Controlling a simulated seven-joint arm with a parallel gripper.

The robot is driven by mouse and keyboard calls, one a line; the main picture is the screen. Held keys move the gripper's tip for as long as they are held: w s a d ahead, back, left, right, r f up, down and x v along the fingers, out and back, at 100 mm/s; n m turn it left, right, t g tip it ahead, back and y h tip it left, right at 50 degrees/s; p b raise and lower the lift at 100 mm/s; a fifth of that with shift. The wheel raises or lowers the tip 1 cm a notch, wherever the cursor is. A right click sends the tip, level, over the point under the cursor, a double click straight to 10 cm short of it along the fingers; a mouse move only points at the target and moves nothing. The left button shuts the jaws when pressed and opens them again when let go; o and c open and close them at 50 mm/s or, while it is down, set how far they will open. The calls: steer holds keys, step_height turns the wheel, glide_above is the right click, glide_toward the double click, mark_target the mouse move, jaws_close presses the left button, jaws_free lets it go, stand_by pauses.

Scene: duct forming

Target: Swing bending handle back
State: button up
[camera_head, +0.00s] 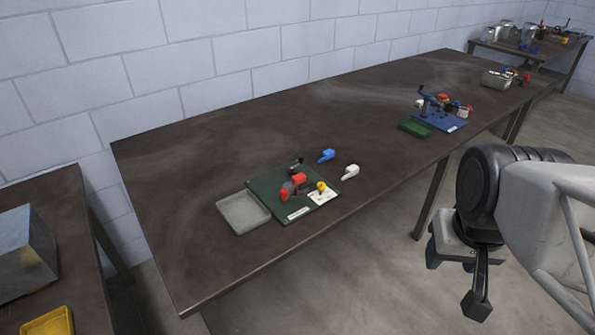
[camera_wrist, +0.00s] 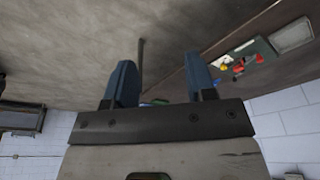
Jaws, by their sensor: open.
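A dark green board (camera_head: 267,192) lies on the long brown table, near its front edge. It carries a small forming fixture with red parts (camera_head: 298,180), a black part (camera_head: 296,164), a yellow knob (camera_head: 321,186) and white plates. Which part is the bending handle, and its angle, is too small to tell. The board also shows in the wrist view (camera_wrist: 262,46), tilted at the upper right. My gripper (camera_head: 455,281) is off the table's front edge, to the right of the board and well apart from it. In the wrist view its blue fingers (camera_wrist: 160,75) are open and empty.
A grey tray (camera_head: 243,212) sits left of the board. A blue piece (camera_head: 326,156) and a white piece (camera_head: 350,172) lie right of it. Farther along stand a blue board (camera_head: 447,122) with a fixture and a green tray (camera_head: 416,129). The table between the boards is clear.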

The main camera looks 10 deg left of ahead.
stand_by(0.3)
steer(key=m+g, duration=0.3)
steer(key=m, duration=0.2)
glide_above(284, 190)
steer(key=f, duration=1.3)
steer(key=shift+s+d, duration=0.2)
steer(key=shift+s, duration=0.05)
steer(key=shift+w+a+f, duration=0.1)
steer(key=shift+a+f, duration=0.1)
steer(key=shift+a, duration=0.05)
steer(key=shift+f, duration=0.15)
steer(key=shift+f, duration=3.75)
